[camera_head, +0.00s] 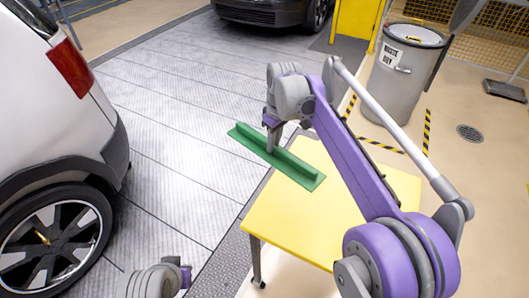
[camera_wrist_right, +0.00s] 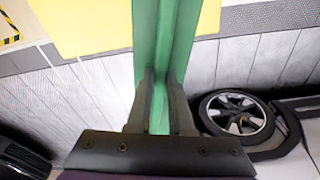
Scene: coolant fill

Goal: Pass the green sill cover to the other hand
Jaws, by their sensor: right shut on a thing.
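The green sill cover (camera_head: 290,163) is a long, narrow strip with a raised ridge along it. In the head view my right gripper (camera_head: 272,146) is shut on the ridge, nearer its left end. The cover is held over the left edge of the yellow table (camera_head: 295,221), its left end out over the grey floor. In the right wrist view the cover (camera_wrist_right: 165,40) runs up from between the two fingers of the right gripper (camera_wrist_right: 160,85). My left gripper (camera_head: 184,275) is only partly seen at the bottom of the head view, apart from the cover; its fingers are not clear.
A white car (camera_head: 50,110) stands at the left, its rear wheel (camera_head: 55,240) near the bottom. A grey waste bin (camera_head: 404,75) stands behind the table at the right. A dark car (camera_head: 262,12) is at the back. The grey floor (camera_head: 170,130) between is clear.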

